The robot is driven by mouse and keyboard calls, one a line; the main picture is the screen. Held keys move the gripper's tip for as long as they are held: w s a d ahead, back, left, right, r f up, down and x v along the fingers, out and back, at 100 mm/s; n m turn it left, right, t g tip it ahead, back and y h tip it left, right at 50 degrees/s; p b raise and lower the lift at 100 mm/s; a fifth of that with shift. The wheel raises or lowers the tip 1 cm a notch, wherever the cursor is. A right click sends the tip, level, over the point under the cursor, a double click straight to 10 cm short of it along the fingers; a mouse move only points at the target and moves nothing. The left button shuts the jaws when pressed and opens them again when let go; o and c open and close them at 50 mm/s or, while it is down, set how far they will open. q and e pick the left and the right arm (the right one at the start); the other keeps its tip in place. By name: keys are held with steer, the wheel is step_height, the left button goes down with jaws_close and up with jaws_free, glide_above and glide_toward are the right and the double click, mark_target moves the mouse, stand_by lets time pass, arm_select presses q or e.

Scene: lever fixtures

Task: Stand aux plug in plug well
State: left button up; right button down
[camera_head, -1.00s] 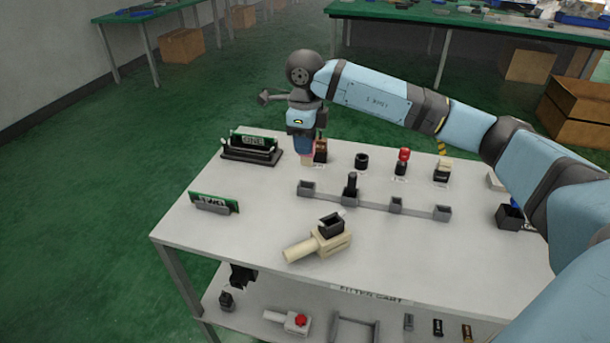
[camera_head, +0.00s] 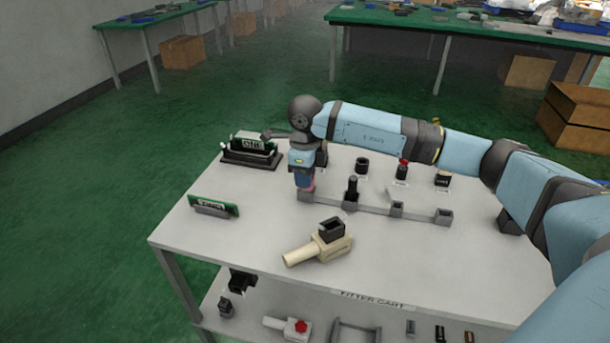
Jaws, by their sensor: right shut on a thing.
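My right gripper (camera_head: 303,180) points down above the leftmost socket (camera_head: 305,197) of a grey rail of small wells on the cart top. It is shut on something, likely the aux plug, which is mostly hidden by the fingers. I cannot tell whether the held thing touches the well. The second well (camera_head: 350,204) has a black upright plug (camera_head: 352,186) in it. The third well (camera_head: 397,209) and the fourth well (camera_head: 443,216) look empty. My left gripper is out of view.
Behind the rail stand a black ring (camera_head: 362,165), a red-topped part (camera_head: 402,170) and a black-topped block (camera_head: 442,180). A cream handled tool (camera_head: 320,243) lies in front. Green boards (camera_head: 250,149) (camera_head: 214,206) stand at left. My right arm crosses the cart's right side.

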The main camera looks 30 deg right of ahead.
steer(key=c, duration=0.9)
jaws_free()
steer(key=shift+f, duration=0.1)
steer(key=shift+c, duration=0.2)
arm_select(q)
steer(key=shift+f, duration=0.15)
arm_select(e)
step_height(320, 180, up, 12)
steer(key=shift+r+p, duration=0.2)
steer(key=shift+p, duration=0.65)
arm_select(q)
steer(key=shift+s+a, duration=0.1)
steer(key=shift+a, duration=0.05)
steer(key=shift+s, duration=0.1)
arm_select(e)
steer(key=shift+s+f, duration=0.1)
